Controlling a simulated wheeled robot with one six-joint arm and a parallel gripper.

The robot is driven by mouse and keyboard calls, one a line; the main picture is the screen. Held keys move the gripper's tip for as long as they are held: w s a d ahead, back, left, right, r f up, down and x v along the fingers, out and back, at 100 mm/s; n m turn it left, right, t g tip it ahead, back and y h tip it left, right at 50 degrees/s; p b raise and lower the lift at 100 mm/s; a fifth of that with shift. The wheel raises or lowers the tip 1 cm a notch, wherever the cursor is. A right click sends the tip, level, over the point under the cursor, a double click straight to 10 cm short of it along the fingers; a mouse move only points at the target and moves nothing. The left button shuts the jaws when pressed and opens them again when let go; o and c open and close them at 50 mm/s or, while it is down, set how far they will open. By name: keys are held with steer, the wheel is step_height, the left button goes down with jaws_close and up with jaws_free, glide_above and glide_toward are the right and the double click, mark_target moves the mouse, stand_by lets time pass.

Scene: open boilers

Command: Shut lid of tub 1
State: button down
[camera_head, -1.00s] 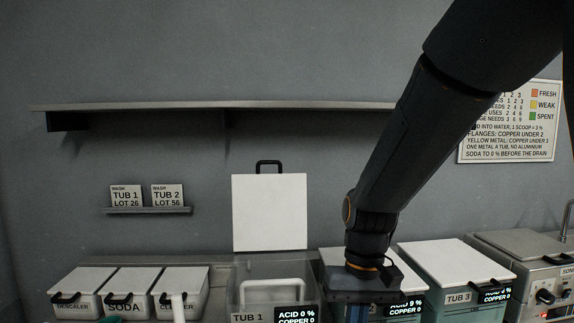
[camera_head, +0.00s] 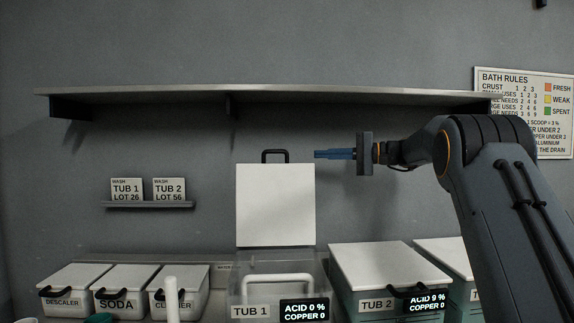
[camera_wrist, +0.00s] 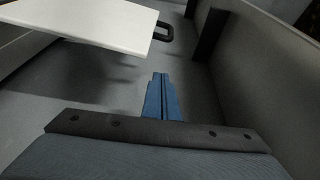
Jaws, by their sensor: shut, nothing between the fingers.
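The lid of tub 1 (camera_head: 275,205) is a white panel standing upright and open at the back of the tub. Its black handle (camera_head: 275,152) is on the top edge. Tub 1 (camera_head: 250,312) below is clear and open, with a white bar-like handle shape inside. My gripper (camera_head: 318,154) is shut and empty, its blue fingers pointing left, just right of the lid's handle and apart from it. In the wrist view the blue fingers (camera_wrist: 161,78) are together, and the lid (camera_wrist: 90,22) with its handle (camera_wrist: 164,31) is at the upper left.
Tub 2 (camera_head: 385,265) stands closed to the right of tub 1. Closed bins for descaler (camera_head: 68,300), soda and cleaner are at left. A long shelf (camera_head: 200,93) runs along the wall above the lid.

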steer(key=a+p, duration=0.5)
steer(key=a, duration=0.4)
steer(key=shift+s+a+r+y, duration=0.2)
steer(key=shift+a+r+y, duration=0.1)
steer(key=shift+a+r, duration=0.1)
stand_by(0.5)
